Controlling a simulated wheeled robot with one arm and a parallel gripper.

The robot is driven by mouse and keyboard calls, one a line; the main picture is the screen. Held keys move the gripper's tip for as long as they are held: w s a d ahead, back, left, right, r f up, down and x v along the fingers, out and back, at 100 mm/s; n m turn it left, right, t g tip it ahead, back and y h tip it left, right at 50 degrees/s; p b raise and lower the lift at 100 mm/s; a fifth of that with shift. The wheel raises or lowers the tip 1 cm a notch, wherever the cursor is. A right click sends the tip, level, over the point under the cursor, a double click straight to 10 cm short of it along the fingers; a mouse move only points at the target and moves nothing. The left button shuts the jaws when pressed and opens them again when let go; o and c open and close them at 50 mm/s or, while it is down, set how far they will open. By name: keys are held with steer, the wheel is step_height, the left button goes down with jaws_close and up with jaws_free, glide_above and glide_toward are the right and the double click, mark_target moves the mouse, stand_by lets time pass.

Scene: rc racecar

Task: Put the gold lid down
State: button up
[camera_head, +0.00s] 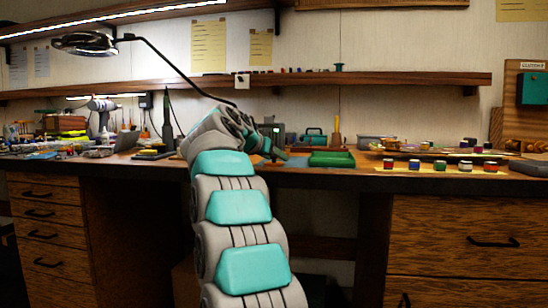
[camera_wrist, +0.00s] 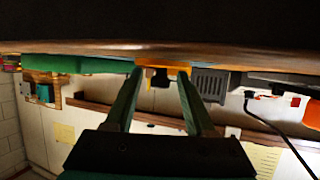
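My gripper (camera_wrist: 160,72) shows in the wrist view, which looks upside down. Its two green fingers stand apart, and a gold-orange strip spans the gap at their tips. I take this strip to be the gold lid (camera_wrist: 178,70), seen edge-on; both of its ends meet the fingertips. A small dark shape overlaps its middle. In the head view my gripper (camera_head: 272,147) is low over the workbench, left of the green tray (camera_head: 332,158). The lid cannot be made out there. Whether it touches the bench is unclear.
The workbench (camera_head: 350,172) has small paint jars (camera_head: 440,166) on a yellow mat at right. A teal box (camera_head: 313,137) and an orange bottle (camera_head: 336,141) stand behind the tray. Tools crowd the left. A lamp (camera_head: 84,43) hangs above. A grey slotted box (camera_wrist: 210,84) is near the fingers.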

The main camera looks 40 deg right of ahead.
steer(key=shift+r, duration=0.15)
steer(key=v, duration=1.2)
steer(key=s+a+f+n+g+y, duration=0.1)
steer(key=s+a+f+n+y, duration=0.2)
steer(key=f, duration=0.5)
steer(key=s+a+f+n+g+y, duration=0.1)
steer(key=s+a+f+n+y, duration=0.15)
steer(key=s+a+f, duration=0.45)
steer(key=s+a+f+n+y, duration=0.1)
steer(key=s+a+f+n, duration=0.2)
steer(key=f, duration=0.7)
steer(key=s+a+f+n+g+y, duration=0.2)
steer(key=s+a+f+y, duration=0.1)
steer(key=s+a+f, duration=0.4)
steer(key=s+a+f+n+g+y, duration=0.3)
steer(key=s+a+f, duration=0.5)
steer(key=s+f, duration=0.6)
steer(key=s, duration=0.5)
steer(key=shift+s+a, duration=0.25)
